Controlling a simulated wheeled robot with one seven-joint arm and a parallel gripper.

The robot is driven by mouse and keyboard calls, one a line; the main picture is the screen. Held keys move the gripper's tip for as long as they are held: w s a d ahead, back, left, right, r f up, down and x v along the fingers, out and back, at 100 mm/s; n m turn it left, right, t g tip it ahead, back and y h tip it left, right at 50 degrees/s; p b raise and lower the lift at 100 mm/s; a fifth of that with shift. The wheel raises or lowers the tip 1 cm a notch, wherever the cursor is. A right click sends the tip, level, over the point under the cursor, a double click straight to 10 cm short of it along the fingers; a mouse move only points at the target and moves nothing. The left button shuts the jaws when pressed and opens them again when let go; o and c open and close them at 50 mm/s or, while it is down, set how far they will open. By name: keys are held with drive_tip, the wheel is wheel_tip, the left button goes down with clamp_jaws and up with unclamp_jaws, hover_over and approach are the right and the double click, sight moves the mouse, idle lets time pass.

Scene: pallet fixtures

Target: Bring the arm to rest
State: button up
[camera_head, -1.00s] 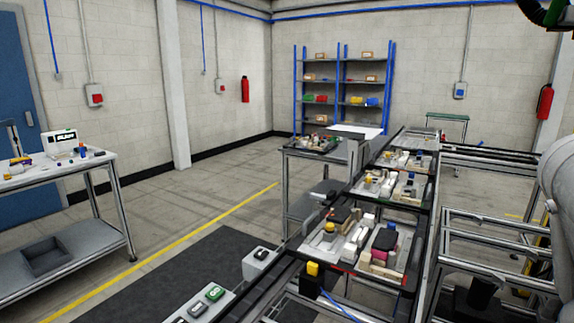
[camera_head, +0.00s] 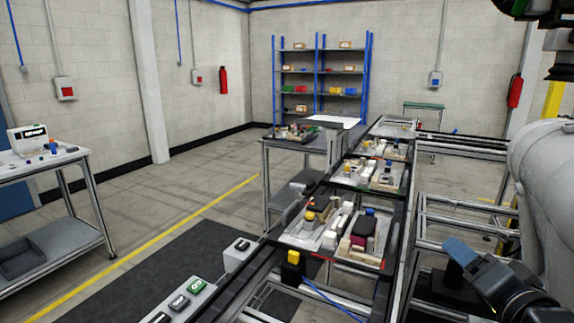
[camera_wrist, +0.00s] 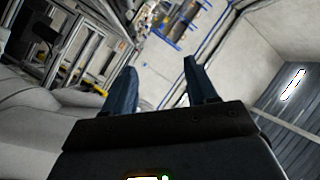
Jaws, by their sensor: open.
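My gripper shows in the wrist view (camera_wrist: 160,88) with its two blue fingers apart and nothing between them. In the head view one blue finger of my gripper (camera_head: 460,252) shows at the lower right, beside the conveyor frame and in front of my white arm. Behind the fingers, the wrist view shows the tilted room, with metal framing at the left and a wall at the right.
A conveyor (camera_head: 397,240) carries pallets with several small parts (camera_head: 357,226). A workbench (camera_head: 85,160) stands at the left and a blue shelf rack (camera_head: 320,100) at the back. Open floor lies between the bench and the conveyor.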

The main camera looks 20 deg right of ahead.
drive_tip(key=s+a+f+n+y, duration=0.3)
drive_tip(key=s+a+f+n, duration=0.4)
drive_tip(key=s+a+f, duration=0.45)
drive_tip(key=s+a+r+n+y, duration=0.2)
drive_tip(key=s+a+n, duration=0.4)
drive_tip(key=s+a, duration=0.4)
drive_tip(key=s+y, duration=0.1)
drive_tip(key=s, duration=0.4)
drive_tip(key=shift+a+r+n, duration=0.15)
drive_tip(key=shift+n, duration=0.25)
drive_tip(key=shift+s, duration=0.1)
drive_tip(key=shift+c, duration=0.2)
